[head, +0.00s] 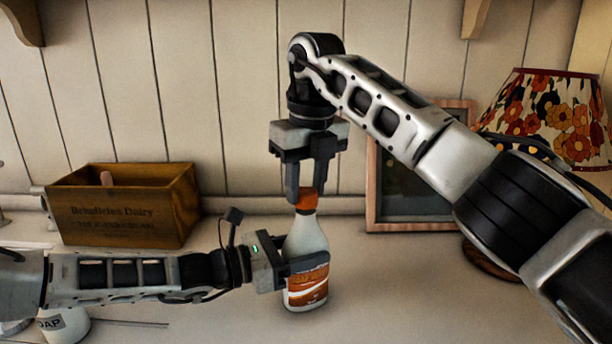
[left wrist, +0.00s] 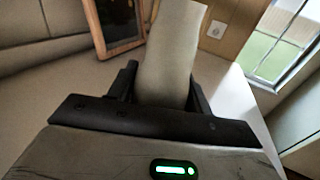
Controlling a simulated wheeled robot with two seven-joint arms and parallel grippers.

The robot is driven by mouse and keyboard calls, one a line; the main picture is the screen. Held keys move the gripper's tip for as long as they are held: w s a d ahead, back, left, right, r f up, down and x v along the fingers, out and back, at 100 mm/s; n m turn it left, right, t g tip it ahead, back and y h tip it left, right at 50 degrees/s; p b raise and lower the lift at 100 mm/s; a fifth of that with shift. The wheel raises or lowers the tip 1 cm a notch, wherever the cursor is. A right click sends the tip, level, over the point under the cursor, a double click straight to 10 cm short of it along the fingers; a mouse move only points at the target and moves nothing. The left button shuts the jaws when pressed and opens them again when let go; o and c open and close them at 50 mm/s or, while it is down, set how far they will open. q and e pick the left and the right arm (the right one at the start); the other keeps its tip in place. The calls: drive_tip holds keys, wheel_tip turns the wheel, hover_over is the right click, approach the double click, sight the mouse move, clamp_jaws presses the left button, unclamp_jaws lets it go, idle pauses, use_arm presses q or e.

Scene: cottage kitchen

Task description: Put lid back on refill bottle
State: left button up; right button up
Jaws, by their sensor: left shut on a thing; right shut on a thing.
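The refill bottle (head: 306,246) stands upright on the counter, white with an orange and brown label. My left gripper (head: 304,266) is shut around its body from the left. The bottle's pale side also shows between the fingers of the left gripper (left wrist: 165,88) in the left wrist view. The orange lid (head: 307,199) is at the top of the bottle, directly over the neck. My right gripper (head: 308,187) points down from above and is shut on the lid. Whether the lid is seated on the neck or just touching it, I cannot tell.
A wooden dairy crate (head: 125,212) stands at the back left. A framed picture (head: 405,190) leans on the wall behind, with a floral-shaded lamp (head: 545,115) at the right. The counter (head: 400,290) right of the bottle is clear.

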drive_tip(key=shift+f, duration=0.7)
idle(0.5)
use_arm(q)
clamp_jaws()
use_arm(e)
drive_tip(key=m, duration=0.4)
drive_tip(key=shift+m+h, duration=0.3)
drive_tip(key=m, duration=0.5)
drive_tip(key=shift+a+h, duration=0.1)
drive_tip(key=shift+h, duration=0.2)
drive_tip(key=m, duration=0.5)
drive_tip(key=shift+m+h, duration=0.3)
drive_tip(key=shift+m, duration=0.1)
drive_tip(key=m, duration=0.5)
drive_tip(key=shift+a+f+g, duration=0.1)
drive_tip(key=shift+f+g, duration=0.05)
drive_tip(key=shift+g, duration=0.25)
drive_tip(key=shift+m, duration=1.2)
